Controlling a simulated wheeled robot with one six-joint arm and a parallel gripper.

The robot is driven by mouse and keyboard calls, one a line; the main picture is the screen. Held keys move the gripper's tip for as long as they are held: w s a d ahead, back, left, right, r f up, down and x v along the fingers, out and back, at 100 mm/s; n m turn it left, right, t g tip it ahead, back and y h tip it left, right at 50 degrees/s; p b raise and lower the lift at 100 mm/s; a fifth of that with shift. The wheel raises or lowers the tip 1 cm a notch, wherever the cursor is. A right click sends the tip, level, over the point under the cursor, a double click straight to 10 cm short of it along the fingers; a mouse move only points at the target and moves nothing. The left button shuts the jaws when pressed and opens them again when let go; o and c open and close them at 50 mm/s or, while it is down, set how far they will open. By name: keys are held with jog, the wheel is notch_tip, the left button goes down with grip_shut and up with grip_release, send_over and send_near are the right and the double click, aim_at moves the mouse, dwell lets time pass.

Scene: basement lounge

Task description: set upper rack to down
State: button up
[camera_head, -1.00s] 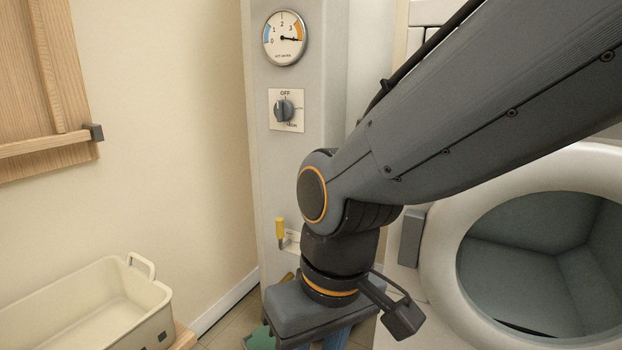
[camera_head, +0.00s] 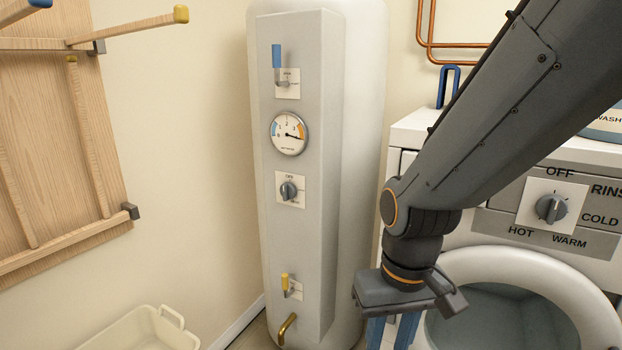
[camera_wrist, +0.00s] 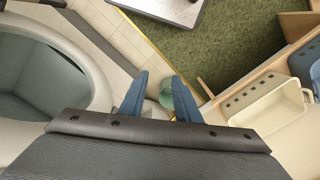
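A wooden rack board (camera_head: 45,130) hangs on the wall at the left of the head view. Its upper rack (camera_head: 125,27) juts out from the board at the top left, with a yellow tip and a blue tip; part of it is cut off by the frame. A lower rack (camera_head: 90,150) lies flat against the board. My gripper (camera_head: 391,332) points down, well to the right of the racks, in front of the washer. In the wrist view its two blue fingers (camera_wrist: 158,88) are apart with nothing held between them. The racks are not in the wrist view.
A white boiler (camera_head: 355,150) with knob, gauge and levers stands between rack and arm. A washer (camera_head: 480,190) with a round door opening is at right. A cream tub (camera_head: 150,330) sits below the rack. The wrist view shows green carpet (camera_wrist: 235,45).

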jog(key=s+d+r+m+p, duration=0.1)
jog(key=s+d+r+p, duration=0.1)
jog(key=d+r+p, duration=0.5)
jog(key=r+p, duration=0.1)
jog(key=p, duration=0.2)
jog(key=shift+r+m+h, duration=0.3)
jog(key=shift+r+m, duration=0.05)
jog(key=shift+m, duration=0.05)
jog(key=shift+s, duration=0.1)
